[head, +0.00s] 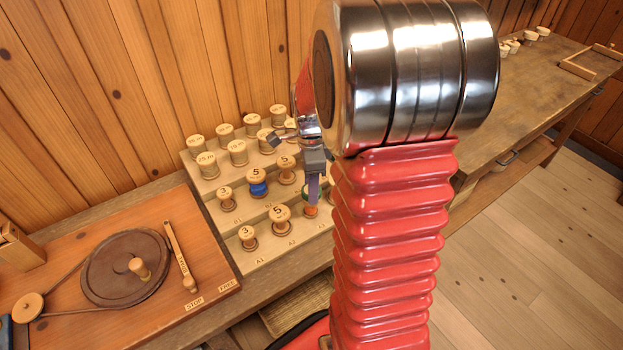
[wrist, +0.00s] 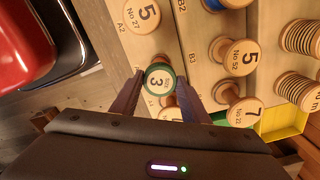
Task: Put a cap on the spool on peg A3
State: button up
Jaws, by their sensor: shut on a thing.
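In the head view my gripper (head: 312,196) points down at the front row. The orange-wound spool (head: 310,211) at A3 is directly below it, largely hidden by the fingers. I cannot tell whether the cap rests on that spool or is just above it.
The A2 spool (head: 279,218) and the A1 spool (head: 247,238) stand to the left. The blue-wound spool (head: 258,184) is on the row behind. A winding board (head: 90,215) lies further left. A yellow tray (wrist: 283,122) shows in the wrist view.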

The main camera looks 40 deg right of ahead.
jog(key=shift+f, duration=0.65)
jog(key=shift+a+f, duration=0.15)
jog(key=shift+f, duration=0.65)
dwell(1.9)
jog(key=o, duration=0.7)
jog(key=shift+o, duration=0.2)
jog(key=shift+r, duration=0.1)
jog(key=shift+r, duration=5.45)
